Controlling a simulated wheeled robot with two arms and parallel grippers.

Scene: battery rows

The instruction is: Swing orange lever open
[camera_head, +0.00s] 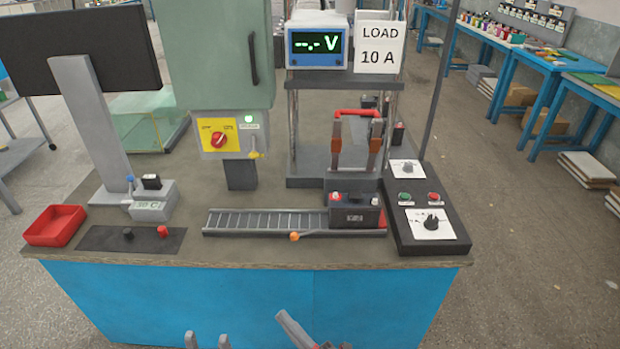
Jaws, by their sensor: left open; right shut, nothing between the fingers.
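The lever's orange knob (294,236) is at the front edge of the roller track (265,222). A thin bar runs from the knob to the right, low across the front of the black battery (354,216), close to the track's edge. My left gripper (207,339) is at the bottom edge of the view, with two separate fingertips showing and nothing between them. My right gripper (286,319) is also at the bottom, shut and empty, pointing up and left. Both grippers appear in front of the blue bench side, apart from the lever. Their lower parts are cut off.
A red clamp frame (357,113) stands behind the battery. A control box (430,236) with knobs and buttons is to the right. A dark pad (130,239), red tray (55,226) and small grey device (153,200) are left. The wooden front edge (250,259) is bare.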

